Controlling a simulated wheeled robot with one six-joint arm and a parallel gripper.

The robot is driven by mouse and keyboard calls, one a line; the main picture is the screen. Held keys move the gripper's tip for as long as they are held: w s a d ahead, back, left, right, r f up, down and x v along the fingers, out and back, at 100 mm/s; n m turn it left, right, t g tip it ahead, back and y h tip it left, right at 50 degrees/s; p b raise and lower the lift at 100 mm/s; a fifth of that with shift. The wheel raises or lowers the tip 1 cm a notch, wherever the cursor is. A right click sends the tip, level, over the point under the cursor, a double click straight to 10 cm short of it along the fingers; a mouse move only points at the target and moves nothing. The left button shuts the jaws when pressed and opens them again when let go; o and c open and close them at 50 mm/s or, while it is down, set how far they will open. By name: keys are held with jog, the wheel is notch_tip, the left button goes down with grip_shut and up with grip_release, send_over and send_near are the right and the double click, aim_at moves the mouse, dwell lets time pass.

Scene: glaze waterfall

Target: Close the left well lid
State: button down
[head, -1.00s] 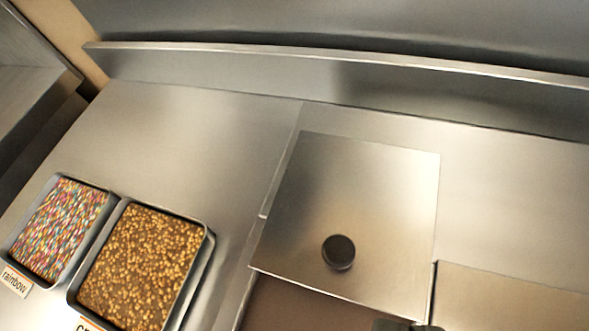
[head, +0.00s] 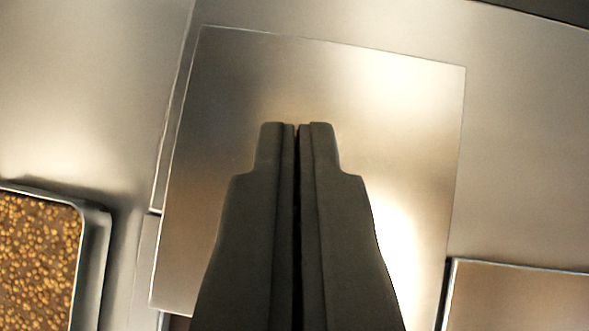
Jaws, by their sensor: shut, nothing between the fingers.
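The left well lid (head: 400,120) is a flat square sheet of brushed metal that fills the middle of the head view. My gripper (head: 297,128) is in front of the lid's middle and lower part, fingers together and empty, tips pointing toward the back of the counter. The lid's dark round knob is not visible now; my gripper covers that part of the lid. I cannot tell whether the fingers touch the lid. A thin dark strip of the well (head: 177,323) shows below the lid's lower left corner.
A metal tray of brown and golden nut topping (head: 35,260) stands at the lower left. Another flat metal panel with a raised edge (head: 520,295) lies at the lower right. The counter (head: 100,100) left of the lid is bare.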

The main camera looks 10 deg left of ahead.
jog(key=shift+w+a+f, duration=0.1)
jog(key=shift+w+f, duration=0.3)
jog(key=shift+f, duration=0.05)
jog(key=shift+s+f, duration=0.1)
jog(key=shift+f, duration=0.1)
jog(key=shift+s, duration=0.6)
jog(key=shift+s+d+f, duration=0.15)
jog(key=shift+s+d, duration=0.05)
jog(key=shift+s, duration=0.4)
jog(key=shift+s+d+f, duration=0.1)
jog(key=shift+s+d, duration=0.05)
jog(key=shift+s, duration=0.4)
